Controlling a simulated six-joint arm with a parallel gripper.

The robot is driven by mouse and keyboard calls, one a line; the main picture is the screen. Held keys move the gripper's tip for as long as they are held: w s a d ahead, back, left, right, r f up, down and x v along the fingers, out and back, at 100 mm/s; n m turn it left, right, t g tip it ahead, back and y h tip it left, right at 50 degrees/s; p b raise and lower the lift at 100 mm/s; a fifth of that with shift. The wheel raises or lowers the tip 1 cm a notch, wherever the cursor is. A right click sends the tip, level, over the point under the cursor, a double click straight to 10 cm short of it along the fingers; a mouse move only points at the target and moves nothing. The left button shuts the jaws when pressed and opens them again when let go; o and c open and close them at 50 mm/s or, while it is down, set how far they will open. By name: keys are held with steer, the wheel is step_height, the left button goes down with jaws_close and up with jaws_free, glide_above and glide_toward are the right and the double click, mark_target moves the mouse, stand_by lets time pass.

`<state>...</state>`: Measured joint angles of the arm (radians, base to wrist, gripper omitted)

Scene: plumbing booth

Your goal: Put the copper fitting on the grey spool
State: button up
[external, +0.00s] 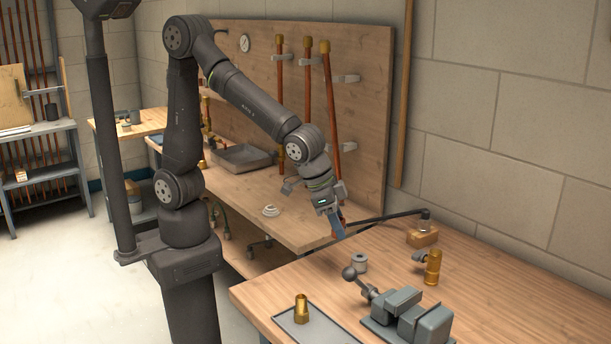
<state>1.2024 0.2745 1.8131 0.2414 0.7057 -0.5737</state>
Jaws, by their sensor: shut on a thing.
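I cannot clearly pick out the copper fitting. A gold-coloured fitting (301,310) stands on a grey tray, and a larger brass fitting (432,268) stands further right.
A grey vise (408,314) takes up the front of the near bench (500,285). A dark rod arm on a wooden block (423,238) reaches across the back. A white coiled thing (270,211) lies on the far bench. The right side of the near bench is clear.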

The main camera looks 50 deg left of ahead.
glide_above(365, 256)
steer(key=s+a, duration=0.1)
step_height(365, 256, down, 5)
steer(key=shift+f, duration=2)
steer(key=shift+f, duration=0.1)
steer(key=o, duration=1)
steer(key=shift+c, duration=0.2)
steer(key=v, duration=1.2)
steer(key=shift+d, duration=0.1)
